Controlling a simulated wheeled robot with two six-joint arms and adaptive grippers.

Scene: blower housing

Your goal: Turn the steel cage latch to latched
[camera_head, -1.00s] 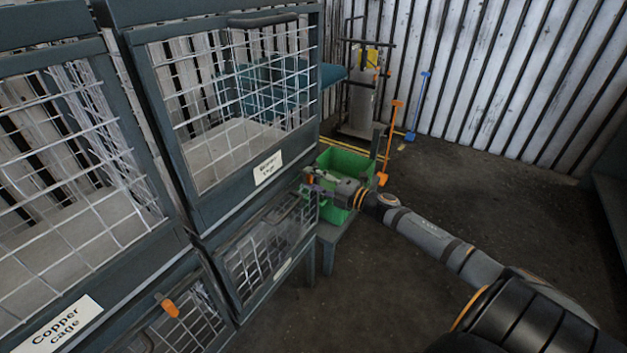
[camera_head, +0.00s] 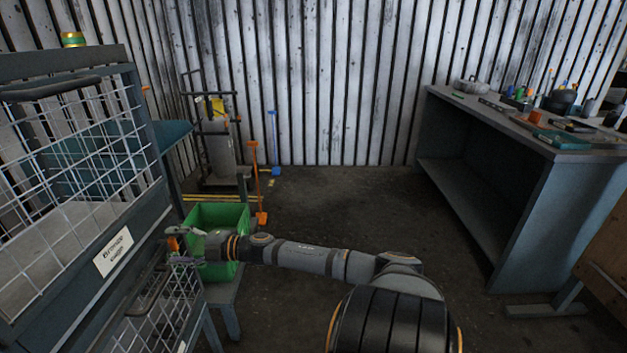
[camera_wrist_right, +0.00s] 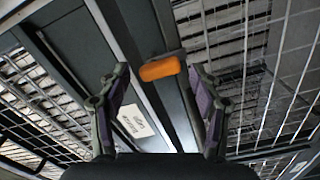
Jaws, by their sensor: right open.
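My right gripper (camera_head: 180,258) is at the front corner of the cage stack, beside an orange latch handle (camera_head: 174,243). In the right wrist view the orange handle (camera_wrist_right: 160,68) lies crosswise beyond the fingertips, on the dark frame between mesh panels. The open fingers (camera_wrist_right: 160,88) stand either side of it, apart from it. No label reading steel is legible, so I cannot tell which cage this latch belongs to. The upper cage's label (camera_head: 113,252) seems to read "Bronze cage". A mesh panel (camera_head: 170,315) sits below it. My left gripper is out of view.
A green bin (camera_head: 220,217) on a low stand is close behind my right gripper. A workbench (camera_head: 555,190) with tools stands at the right. An orange-handled tool (camera_head: 257,185) and a blue one (camera_head: 274,145) stand at the back. The middle floor is clear.

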